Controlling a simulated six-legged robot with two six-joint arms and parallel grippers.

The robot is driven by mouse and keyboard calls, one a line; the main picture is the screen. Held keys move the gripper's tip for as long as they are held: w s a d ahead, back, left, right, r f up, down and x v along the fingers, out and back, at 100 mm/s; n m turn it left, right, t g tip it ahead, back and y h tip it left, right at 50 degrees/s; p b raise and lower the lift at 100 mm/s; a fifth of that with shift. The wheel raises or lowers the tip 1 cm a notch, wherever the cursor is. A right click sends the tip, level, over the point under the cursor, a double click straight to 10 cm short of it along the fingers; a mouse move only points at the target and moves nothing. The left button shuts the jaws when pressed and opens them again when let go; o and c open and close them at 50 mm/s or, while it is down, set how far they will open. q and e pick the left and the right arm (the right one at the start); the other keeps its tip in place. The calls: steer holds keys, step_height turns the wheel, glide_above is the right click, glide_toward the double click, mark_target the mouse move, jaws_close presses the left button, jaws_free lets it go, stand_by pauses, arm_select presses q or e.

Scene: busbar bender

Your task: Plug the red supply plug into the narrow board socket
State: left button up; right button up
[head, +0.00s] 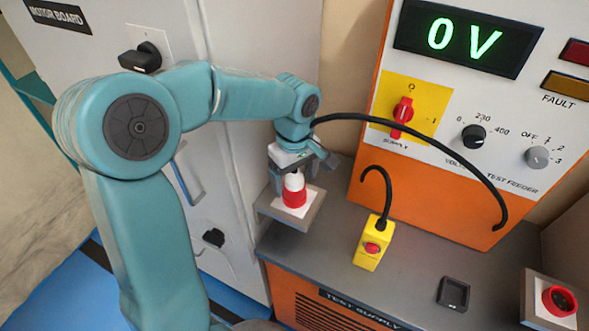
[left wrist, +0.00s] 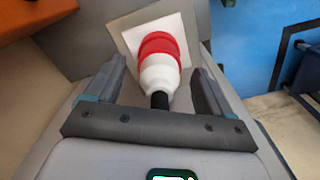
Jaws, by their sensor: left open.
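The red supply plug (head: 295,192), with a red lower end and white body, stands upright with its red end down at a white square plate on a small grey box (head: 284,214). The box is beside the grey cabinet. I cannot tell how deep the plug sits. My left gripper (head: 295,168) is open over the plug's white top. In the left wrist view, the plug (left wrist: 159,68) lies between the spread fingers (left wrist: 157,85), with gaps on both sides. Its black cable (head: 430,138) arches right to the supply's front. My right gripper is not in view.
The orange and white test supply panel (head: 410,192) shows 0 V. A yellow box with a red button (head: 370,248) and a black tray (head: 453,293) are on the grey bench top. A red round socket (head: 559,300) is at the lower right. Free bench lies between them.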

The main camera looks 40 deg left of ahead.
arm_select(q)
step_height(320, 180, up, 16)
steer(key=p, duration=0.1)
steer(key=shift+r, duration=0.15)
stand_by(0.7)
